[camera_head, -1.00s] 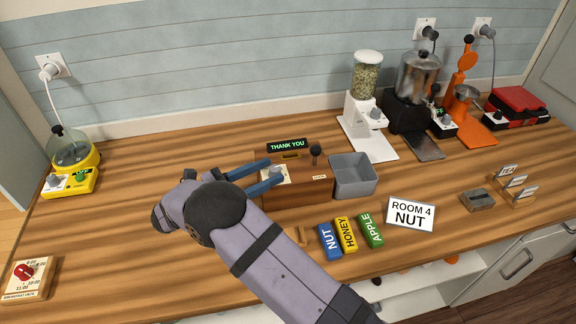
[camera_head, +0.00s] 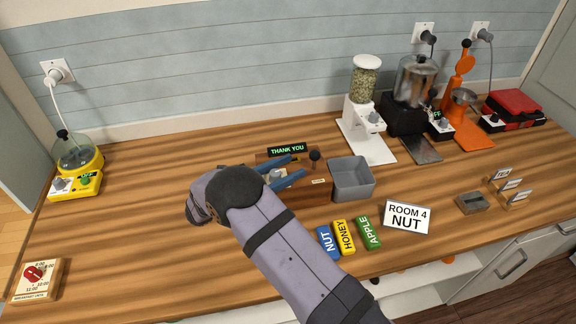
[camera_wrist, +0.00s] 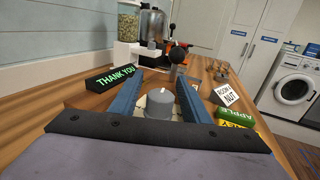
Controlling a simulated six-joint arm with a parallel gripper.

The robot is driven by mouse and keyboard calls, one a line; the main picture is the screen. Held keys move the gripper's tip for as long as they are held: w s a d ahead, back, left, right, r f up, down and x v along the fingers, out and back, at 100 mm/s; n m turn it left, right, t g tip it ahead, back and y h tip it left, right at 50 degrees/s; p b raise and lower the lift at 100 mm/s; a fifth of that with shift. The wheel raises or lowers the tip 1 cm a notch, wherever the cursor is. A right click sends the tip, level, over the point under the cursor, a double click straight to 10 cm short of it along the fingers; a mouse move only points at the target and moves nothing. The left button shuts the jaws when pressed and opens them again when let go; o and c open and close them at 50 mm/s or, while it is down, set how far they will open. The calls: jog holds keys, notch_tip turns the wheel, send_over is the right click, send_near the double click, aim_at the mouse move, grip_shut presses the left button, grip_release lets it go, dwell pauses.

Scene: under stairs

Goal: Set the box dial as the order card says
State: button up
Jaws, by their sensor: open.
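The wooden box (camera_head: 316,194) stands mid-counter behind the coloured blocks. Its grey dial knob (camera_wrist: 158,100) sits on a pale plate and shows between my fingers in the wrist view. My gripper (camera_head: 301,165) is open, one blue finger on each side of the knob; I cannot tell if either touches it. The knob's marks are too small or hidden to read. The order card (camera_head: 407,217) reads "ROOM 4 NUT" and stands right of the blocks; it also shows in the wrist view (camera_wrist: 229,95). My arm hides part of the box's left side.
A "THANK YOU" sign (camera_head: 287,150) stands behind the box, a black-knobbed lever (camera_head: 315,157) at its right. A grey bin (camera_head: 352,177) adjoins. NUT (camera_head: 327,243), HONEY (camera_head: 345,237) and APPLE (camera_head: 368,233) blocks lie in front. A breakfast dial (camera_head: 36,279) lies far left.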

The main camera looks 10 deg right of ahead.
jog(key=shift+c, duration=0.3)
jog(key=c, duration=1)
jog(key=g+b, duration=0.1)
jog(key=m+g+b, duration=0.1)
jog(key=b, duration=0.1)
jog(key=shift+s+d+f+m+h, duration=0.1)
jog(key=shift+s+f+m+h, duration=0.1)
jog(key=shift+f+m+h, duration=0.15)
jog(key=m+g+b, duration=0.2)
jog(key=g, duration=0.1)
jog(key=shift+s+r+h, duration=0.15)
jog(key=shift+s+h, duration=0.1)
jog(key=shift+s, duration=0.1)
jog(key=shift+s+r+m+g+b, duration=0.2)
jog(key=shift+m+g+b, duration=0.25)
jog(key=shift+g, duration=0.55)
jog(key=o, duration=1.1)
jog(key=shift+c, duration=0.2)
jog(key=shift+r, duration=0.15)
